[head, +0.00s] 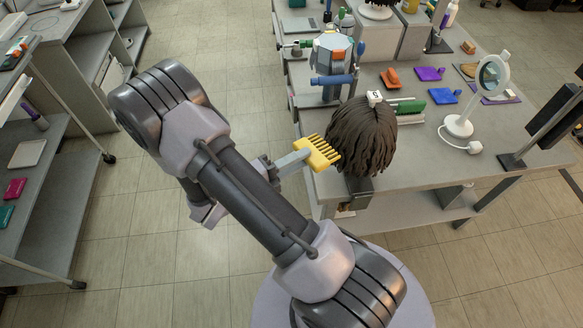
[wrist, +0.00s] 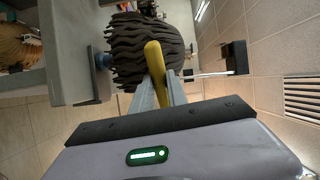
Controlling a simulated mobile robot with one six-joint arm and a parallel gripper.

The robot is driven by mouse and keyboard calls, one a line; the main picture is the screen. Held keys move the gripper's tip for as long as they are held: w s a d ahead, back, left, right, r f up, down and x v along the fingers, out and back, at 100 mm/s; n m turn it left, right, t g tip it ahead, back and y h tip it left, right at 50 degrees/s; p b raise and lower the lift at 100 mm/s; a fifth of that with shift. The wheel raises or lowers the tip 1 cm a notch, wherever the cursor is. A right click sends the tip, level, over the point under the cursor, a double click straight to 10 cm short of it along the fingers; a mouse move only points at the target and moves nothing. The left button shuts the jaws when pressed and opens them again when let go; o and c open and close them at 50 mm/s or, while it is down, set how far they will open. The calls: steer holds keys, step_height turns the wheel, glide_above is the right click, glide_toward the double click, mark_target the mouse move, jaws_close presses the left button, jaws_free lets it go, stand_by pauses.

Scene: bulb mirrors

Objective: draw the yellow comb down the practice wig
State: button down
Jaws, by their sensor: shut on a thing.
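The practice wig (head: 362,138) has dark brown hair in thick strands and is mounted at the near left edge of the table. The yellow comb (head: 318,153) is at the wig's left side, its teeth pointing toward the hair. In the head view the tooth tips overlap the wig's edge; I cannot tell whether they touch. My gripper (head: 298,158) is shut on the comb. In the wrist view, the comb (wrist: 154,62) shows end-on between the fingers of my gripper (wrist: 158,92), with the wig (wrist: 148,40) right behind it. The comb's teeth are not visible there.
The grey table (head: 425,178) carries a round white mirror (head: 492,75), a green roller (head: 405,106), a blue roller (head: 333,80) and a tool carousel (head: 333,55). Orange, purple and blue items lie behind the wig. A dark panel (head: 545,125) stands at right. Floor left of the table is clear.

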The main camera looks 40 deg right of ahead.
mark_target(317, 150)
steer(key=shift+s+d+f+b, duration=0.15)
steer(key=shift+d+b, duration=0.35)
steer(key=shift+d, duration=0.65)
steer(key=shift+d+r, duration=0.1)
steer(key=shift+r, duration=0.1)
steer(key=shift+d+p, duration=0.65)
steer(key=shift+d, duration=0.3)
steer(key=shift+s, duration=0.1)
steer(key=shift+p, duration=1.65)
steer(key=shift+a+f+b, duration=0.2)
steer(key=shift+f+b, duration=0.25)
steer(key=shift+f, duration=0.5)
steer(key=shift+a+f+b, duration=0.2)
steer(key=shift+f+b, duration=0.25)
steer(key=shift+f, duration=0.45)
steer(key=shift+a+f+b, duration=0.2)
steer(key=shift+f+b, duration=0.25)
steer(key=shift+f, duration=0.5)
steer(key=shift+d, duration=0.1)
